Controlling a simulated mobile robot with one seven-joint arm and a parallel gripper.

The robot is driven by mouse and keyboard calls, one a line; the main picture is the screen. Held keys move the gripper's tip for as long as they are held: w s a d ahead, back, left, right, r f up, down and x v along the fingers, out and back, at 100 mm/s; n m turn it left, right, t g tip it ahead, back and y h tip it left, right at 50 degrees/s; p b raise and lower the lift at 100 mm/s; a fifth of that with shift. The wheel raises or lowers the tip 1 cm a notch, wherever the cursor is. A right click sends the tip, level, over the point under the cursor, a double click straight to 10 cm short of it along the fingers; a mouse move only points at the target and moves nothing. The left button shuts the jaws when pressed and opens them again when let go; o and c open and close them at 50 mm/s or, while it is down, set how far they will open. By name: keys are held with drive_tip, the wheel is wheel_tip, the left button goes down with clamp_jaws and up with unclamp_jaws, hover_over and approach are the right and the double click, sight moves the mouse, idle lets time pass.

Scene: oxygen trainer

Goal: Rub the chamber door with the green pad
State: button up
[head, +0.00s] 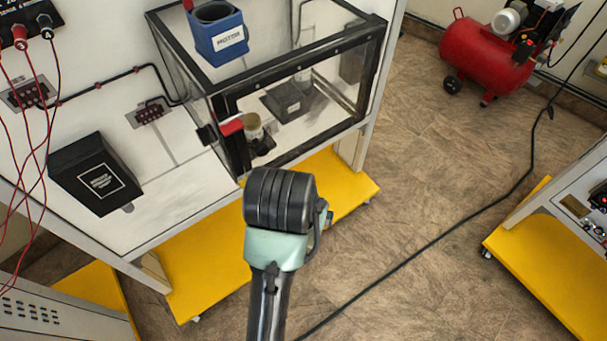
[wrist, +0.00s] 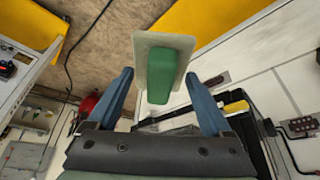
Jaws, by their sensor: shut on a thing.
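The green pad (wrist: 161,83) shows in the wrist view as a green block on a flat pale plate. My gripper (wrist: 158,75) has its blue fingers on either side of the pad and holds it. In the head view my wrist hides the fingers and the pad. The chamber is a clear box with a black frame on the white bench. Its black-framed front pane, seemingly the door (head: 337,88), faces the open floor. My wrist is in front of and below the chamber's near corner. I see no contact between pad and door.
A blue motor box (head: 218,38) stands on the chamber. A red and black part (head: 232,129) juts out at its near corner. A black box (head: 97,178) and wiring lie left. A yellow shelf (head: 215,255) is below.

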drive_tip(key=s+f+n+y, duration=0.1)
drive_tip(key=s+f, duration=0.3)
drive_tip(key=f, duration=0.7)
drive_tip(key=shift+s+n, duration=0.2)
drive_tip(key=shift+n, duration=0.7)
